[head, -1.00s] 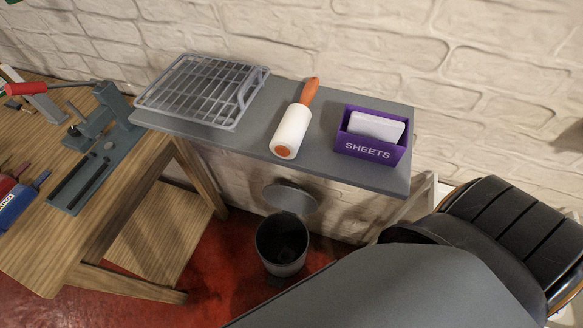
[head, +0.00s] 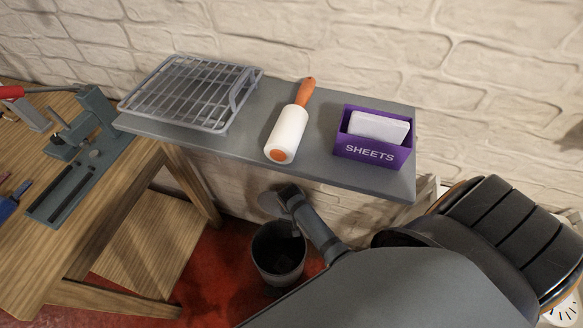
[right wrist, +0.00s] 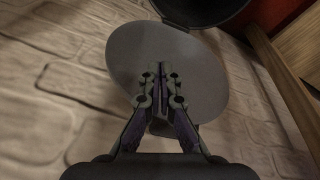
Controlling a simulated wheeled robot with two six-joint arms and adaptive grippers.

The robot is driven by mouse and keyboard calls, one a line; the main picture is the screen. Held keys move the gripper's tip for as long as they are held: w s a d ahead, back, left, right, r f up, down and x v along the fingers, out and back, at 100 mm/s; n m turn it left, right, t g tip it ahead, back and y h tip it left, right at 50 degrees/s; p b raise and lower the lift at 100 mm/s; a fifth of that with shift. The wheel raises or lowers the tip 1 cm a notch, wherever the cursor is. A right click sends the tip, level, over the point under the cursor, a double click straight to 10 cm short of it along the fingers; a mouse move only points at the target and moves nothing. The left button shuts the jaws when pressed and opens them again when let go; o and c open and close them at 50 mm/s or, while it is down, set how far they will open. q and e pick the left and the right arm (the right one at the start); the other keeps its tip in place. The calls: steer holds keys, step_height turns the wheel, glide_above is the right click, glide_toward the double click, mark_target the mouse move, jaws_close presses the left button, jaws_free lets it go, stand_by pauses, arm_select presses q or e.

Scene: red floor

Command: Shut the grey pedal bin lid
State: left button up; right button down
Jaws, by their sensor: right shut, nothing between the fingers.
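The grey pedal bin (head: 279,256) stands on the red floor below the wall shelf, its dark inside showing. Its round lid (head: 268,203) is raised, tilted up toward the wall. In the right wrist view the lid (right wrist: 205,75) fills the middle, with part of the dark bin rim (right wrist: 205,8) above it. My right gripper (head: 296,232) reaches in from the right, over the bin and in front of the lid. In the wrist view its fingers (right wrist: 160,72) are shut and empty, pointing across the lid; whether they touch it I cannot tell. My left gripper is not in view.
The grey shelf (head: 235,143) above holds a wire rack (head: 190,92), a lint roller (head: 287,133) and a purple sheets box (head: 372,150). A wooden workbench (head: 110,220) with tools stands left of the bin. The brick wall (head: 330,40) is close behind.

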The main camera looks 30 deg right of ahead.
steer(key=w+r+m, duration=0.4)
steer(key=r, duration=1.1)
steer(key=shift+h, duration=0.5)
steer(key=x, duration=0.3)
steer(key=b+x, duration=0.1)
steer(key=x, duration=0.3)
steer(key=b+x, duration=0.1)
steer(key=x, duration=0.2)
steer(key=shift+d+f, duration=0.2)
steer(key=shift+d, duration=0.15)
